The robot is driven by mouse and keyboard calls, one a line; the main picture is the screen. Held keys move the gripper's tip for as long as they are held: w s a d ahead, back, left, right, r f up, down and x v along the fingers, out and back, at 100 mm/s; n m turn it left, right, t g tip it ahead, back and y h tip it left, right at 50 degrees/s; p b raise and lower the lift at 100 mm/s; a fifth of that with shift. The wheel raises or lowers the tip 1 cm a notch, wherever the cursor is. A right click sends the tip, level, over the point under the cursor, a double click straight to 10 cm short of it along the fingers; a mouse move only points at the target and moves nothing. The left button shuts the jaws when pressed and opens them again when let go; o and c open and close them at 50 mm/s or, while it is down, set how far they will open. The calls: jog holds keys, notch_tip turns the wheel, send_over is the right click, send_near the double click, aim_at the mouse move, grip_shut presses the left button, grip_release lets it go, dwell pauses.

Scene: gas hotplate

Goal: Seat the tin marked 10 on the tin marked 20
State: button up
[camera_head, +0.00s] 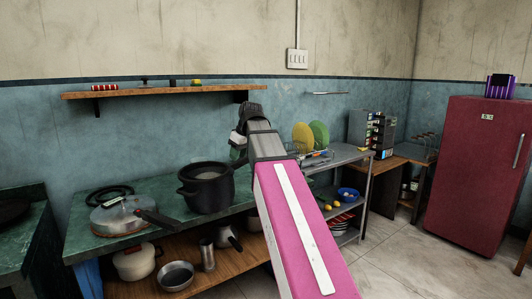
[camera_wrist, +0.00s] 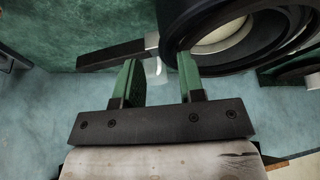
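I cannot make out a tin marked 10 or a tin marked 20, and no number is readable in either view. My gripper (camera_wrist: 158,62) is open in the wrist view, its two green fingers apart. A small pale thing (camera_wrist: 155,74) shows in the gap between them; I cannot tell what it is or whether it touches a finger. In the head view my gripper (camera_head: 239,140) is partly hidden by my arm, above and to the right of the black pot (camera_head: 205,199). The pot's dark rim also shows in the wrist view (camera_wrist: 215,65).
A wall shelf (camera_head: 160,92) holds a few small things, including a red striped one (camera_head: 104,87) and a yellow one (camera_head: 196,82). A lidded pan (camera_head: 122,215) stands left of the pot on the green counter (camera_head: 85,243). A dish rack with plates (camera_head: 319,133) is to the right.

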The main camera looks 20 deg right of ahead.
jog(key=f+m+h, duration=0.1)
jog(key=m, duration=0.2)
jog(key=s+f+m+h, duration=0.1)
jog(key=m, duration=0.3)
jog(key=s+d+f+m+h, duration=0.1)
jog(key=f+m+h, duration=0.1)
jog(key=m, duration=0.2)
jog(key=shift+s+d+t, duration=0.1)
jog(key=shift+s+t, duration=0.1)
jog(key=shift+t, duration=0.2)
